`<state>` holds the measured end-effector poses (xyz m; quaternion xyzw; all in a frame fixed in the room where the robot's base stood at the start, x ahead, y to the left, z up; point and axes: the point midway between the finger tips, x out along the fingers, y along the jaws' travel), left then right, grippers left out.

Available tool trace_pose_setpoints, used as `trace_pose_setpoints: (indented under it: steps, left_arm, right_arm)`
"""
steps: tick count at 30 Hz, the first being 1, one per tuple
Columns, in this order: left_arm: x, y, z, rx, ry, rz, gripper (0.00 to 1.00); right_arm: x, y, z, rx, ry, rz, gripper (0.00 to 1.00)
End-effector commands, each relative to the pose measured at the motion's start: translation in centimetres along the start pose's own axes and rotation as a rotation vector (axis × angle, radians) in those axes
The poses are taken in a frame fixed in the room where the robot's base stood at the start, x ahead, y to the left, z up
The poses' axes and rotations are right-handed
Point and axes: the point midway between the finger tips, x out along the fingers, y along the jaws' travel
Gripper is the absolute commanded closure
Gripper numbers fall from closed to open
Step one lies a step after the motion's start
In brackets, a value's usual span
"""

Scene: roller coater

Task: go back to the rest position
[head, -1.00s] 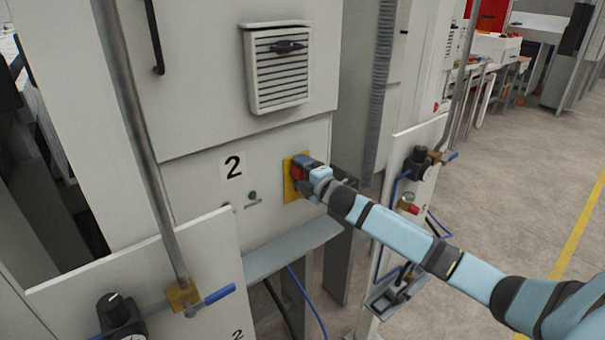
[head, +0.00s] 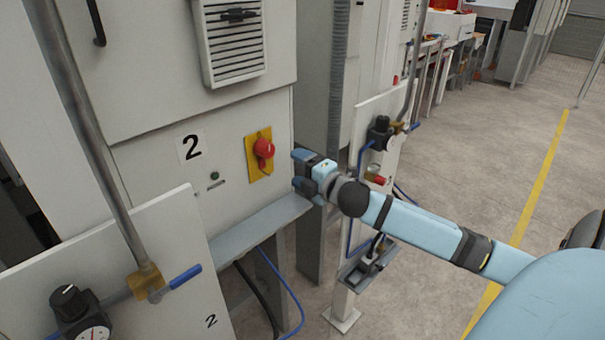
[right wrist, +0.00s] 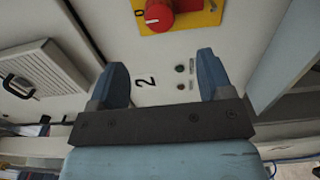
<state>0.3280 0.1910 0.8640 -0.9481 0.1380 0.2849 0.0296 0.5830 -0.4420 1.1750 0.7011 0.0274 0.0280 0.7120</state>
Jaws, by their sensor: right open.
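My right gripper (head: 298,169) is open and empty, just right of and apart from a red knob (head: 263,148) on a yellow plate (head: 253,168) on the machine's white panel. In the right wrist view its two blue fingers (right wrist: 165,78) are spread wide with nothing between them. The red knob (right wrist: 158,14) and yellow plate (right wrist: 200,17) show beyond them at the top. My left gripper is not in view.
The white cabinet marked 2 (head: 190,147) has a vent (head: 233,45) above and a grey ledge (head: 262,228) below. A gauge post (head: 382,135) stands behind my arm. Open floor (head: 480,130) lies to the right.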

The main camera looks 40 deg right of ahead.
Motion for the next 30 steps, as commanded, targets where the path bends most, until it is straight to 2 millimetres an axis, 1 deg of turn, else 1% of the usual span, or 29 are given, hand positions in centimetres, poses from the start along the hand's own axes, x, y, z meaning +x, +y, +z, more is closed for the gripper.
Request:
trace_pose_setpoints:
  steps: [2,6,20,23,26,29,30]
  left_arm:
    - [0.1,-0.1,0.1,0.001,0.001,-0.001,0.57]
    - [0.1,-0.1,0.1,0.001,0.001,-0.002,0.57]
    - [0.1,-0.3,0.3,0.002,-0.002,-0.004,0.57]
    - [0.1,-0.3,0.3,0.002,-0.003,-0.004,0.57]
    - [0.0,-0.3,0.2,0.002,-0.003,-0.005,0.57]
    - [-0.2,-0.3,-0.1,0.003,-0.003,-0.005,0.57]
    - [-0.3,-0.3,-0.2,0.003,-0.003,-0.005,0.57]
  right_arm:
    - [-0.5,-0.1,-0.1,-0.001,0.001,-0.001,0.27]
    - [-0.8,0.0,0.0,-0.001,0.0,0.0,0.27]
    - [-0.8,0.0,0.0,-0.001,0.0,0.0,0.27]
    - [-0.9,-0.5,-0.2,0.014,0.001,-0.008,0.27]
    - [-1.7,-2.9,-1.3,0.094,0.002,-0.047,0.27]
    - [-3.5,-7.7,-3.7,0.261,-0.003,-0.126,0.27]
    - [-4.6,-10.0,-5.1,0.348,-0.009,-0.166,0.27]
